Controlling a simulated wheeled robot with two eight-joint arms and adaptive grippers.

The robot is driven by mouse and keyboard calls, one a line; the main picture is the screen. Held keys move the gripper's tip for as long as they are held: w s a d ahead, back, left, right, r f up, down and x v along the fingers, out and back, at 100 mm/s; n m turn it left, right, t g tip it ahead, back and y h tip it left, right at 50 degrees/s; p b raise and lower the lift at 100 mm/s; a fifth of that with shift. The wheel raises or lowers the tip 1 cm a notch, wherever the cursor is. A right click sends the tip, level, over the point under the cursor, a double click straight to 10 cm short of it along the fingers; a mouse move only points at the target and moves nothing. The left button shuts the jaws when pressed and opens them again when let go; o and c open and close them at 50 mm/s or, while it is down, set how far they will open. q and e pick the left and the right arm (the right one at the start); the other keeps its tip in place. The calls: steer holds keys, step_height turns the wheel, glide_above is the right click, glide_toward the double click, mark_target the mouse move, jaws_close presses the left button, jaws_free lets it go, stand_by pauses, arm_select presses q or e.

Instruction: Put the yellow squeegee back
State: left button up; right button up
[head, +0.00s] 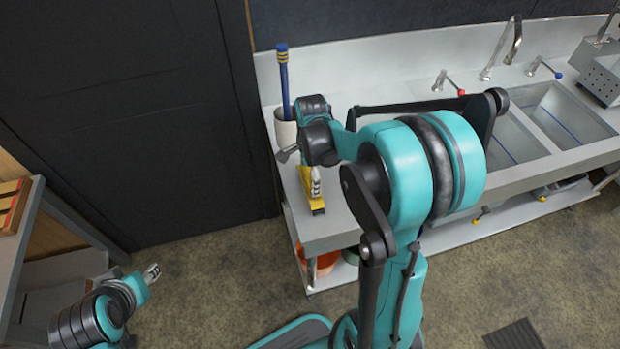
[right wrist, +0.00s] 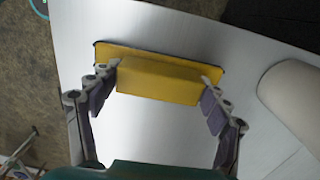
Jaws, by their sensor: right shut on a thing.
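The yellow squeegee (head: 318,209) is at the left end of the steel counter (head: 330,234), near its front corner. In the right wrist view the squeegee (right wrist: 158,84) is a yellow block on a wider yellow strip with a dark edge, over bare steel. My right gripper (head: 315,184) reaches down on it; in the wrist view its fingers (right wrist: 161,74) are at the block's two ends, shut on it. I cannot tell whether the squeegee touches the counter. My left gripper (head: 152,272) is low at the left, away from the counter; its jaws are too small to read.
A pale crock (head: 285,131) holding a blue-handled tool (head: 284,82) stands behind the squeegee, close to my right wrist. Sink basins (head: 565,115) and taps (head: 515,40) are at the right. An orange bucket (head: 322,263) is under the counter. A shelf (head: 22,235) stands at the far left.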

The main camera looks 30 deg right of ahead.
steer(key=shift+s, duration=0.1)
steer(key=shift+f, duration=0.1)
steer(key=o, duration=1.1)
